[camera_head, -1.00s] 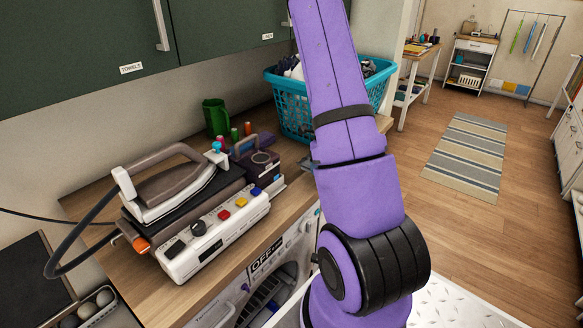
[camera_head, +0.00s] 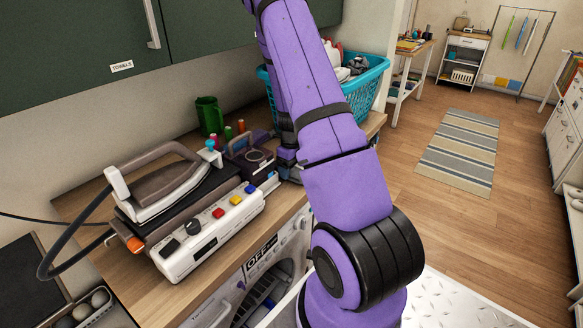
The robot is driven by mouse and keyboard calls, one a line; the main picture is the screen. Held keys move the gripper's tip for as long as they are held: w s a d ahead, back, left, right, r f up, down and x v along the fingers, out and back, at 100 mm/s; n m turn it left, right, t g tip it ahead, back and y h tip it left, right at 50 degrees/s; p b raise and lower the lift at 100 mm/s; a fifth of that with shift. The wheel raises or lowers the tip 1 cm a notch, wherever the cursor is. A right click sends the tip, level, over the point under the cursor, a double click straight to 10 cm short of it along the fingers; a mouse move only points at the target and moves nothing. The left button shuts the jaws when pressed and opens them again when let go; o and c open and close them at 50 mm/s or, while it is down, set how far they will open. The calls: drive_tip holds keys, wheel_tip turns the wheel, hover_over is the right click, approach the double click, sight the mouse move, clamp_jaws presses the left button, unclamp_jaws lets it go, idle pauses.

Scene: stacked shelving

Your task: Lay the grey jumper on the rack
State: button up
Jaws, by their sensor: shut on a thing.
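No grey jumper can be made out for certain. Mixed clothes (camera_head: 357,68), white, grey and dark, lie in the turquoise basket (camera_head: 372,92) on the counter, partly hidden by my arm. A metal rack (camera_head: 541,58) with a few coloured hangers stands at the far back right; I cannot tell if it is the task's rack. My purple arm rises through the middle of the view and bends at the top, with a link coming down behind it on the left. My gripper's fingers do not show.
A washing machine (camera_head: 265,265) is below. A striped rug (camera_head: 457,150) lies on the open floor at right.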

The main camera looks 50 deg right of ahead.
drive_tip(key=shift+f, duration=0.15)
drive_tip(key=o, duration=0.8)
drive_tip(key=shift+c, duration=0.2)
